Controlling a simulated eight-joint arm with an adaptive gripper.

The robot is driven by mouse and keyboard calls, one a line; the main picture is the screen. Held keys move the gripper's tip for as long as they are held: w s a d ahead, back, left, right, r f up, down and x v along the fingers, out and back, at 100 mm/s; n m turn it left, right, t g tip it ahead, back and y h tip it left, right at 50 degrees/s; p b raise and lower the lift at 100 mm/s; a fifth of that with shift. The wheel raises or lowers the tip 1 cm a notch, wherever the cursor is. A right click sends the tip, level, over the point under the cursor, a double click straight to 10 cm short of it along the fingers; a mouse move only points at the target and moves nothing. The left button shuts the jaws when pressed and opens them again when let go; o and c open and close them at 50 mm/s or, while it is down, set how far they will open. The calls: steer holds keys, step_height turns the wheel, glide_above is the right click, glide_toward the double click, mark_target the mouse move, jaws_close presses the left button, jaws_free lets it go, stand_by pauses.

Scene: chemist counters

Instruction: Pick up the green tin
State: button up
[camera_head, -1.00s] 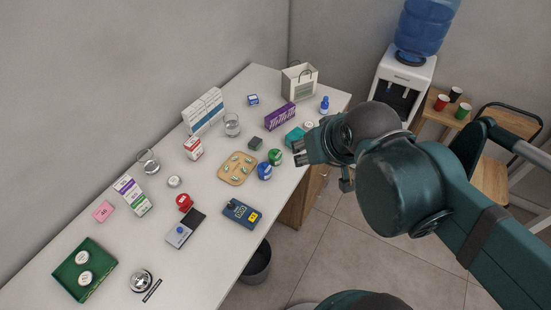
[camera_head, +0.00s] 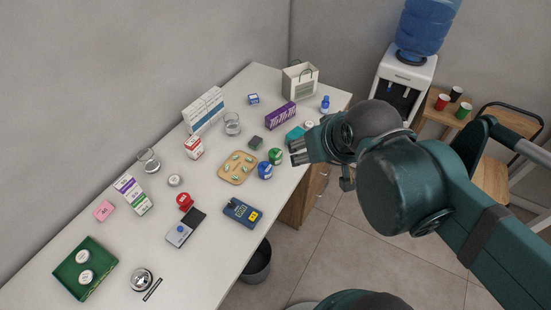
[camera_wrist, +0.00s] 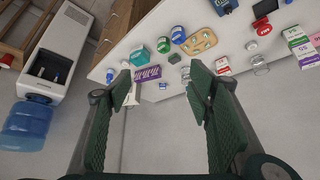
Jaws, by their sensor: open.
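The green tin (camera_head: 275,156) is small and round with a pale label. It stands near the counter's right edge, next to a similar blue tin (camera_head: 265,170). In the wrist view the green tin (camera_wrist: 164,45) is small and lies beyond my fingertips, beside the blue tin (camera_wrist: 178,35). My gripper (camera_head: 297,152) is just right of the green tin in the head view, above the counter edge. In the wrist view its two fingers (camera_wrist: 160,88) are spread wide with nothing between them.
A wooden tray of green-and-white capsules (camera_head: 238,167) lies left of the tins. A dark grey block (camera_head: 256,143) and a teal box (camera_head: 294,135) are close by. A purple box (camera_head: 280,116) stands behind. A blue meter (camera_head: 241,213) lies nearer me. The floor is right of the counter.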

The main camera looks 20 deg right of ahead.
step_height(320, 180, up, 5)
steer(key=m+t+h+b, duration=0.2)
steer(key=m+h+b, duration=0.75)
steer(key=b, duration=1.05)
glide_above(273, 156)
steer(key=s+a, duration=0.4)
steer(key=shift+n, duration=0.25)
steer(key=f, duration=3.7)
steer(key=shift+w+d+f, duration=0.15)
steer(key=shift+w+f, duration=0.05)
steer(key=shift+f, duration=0.2)
steer(key=shift+x, duration=1.35)
steer(key=shift+b+x, duration=0.9)
steer(key=shift+x, duration=1.65)
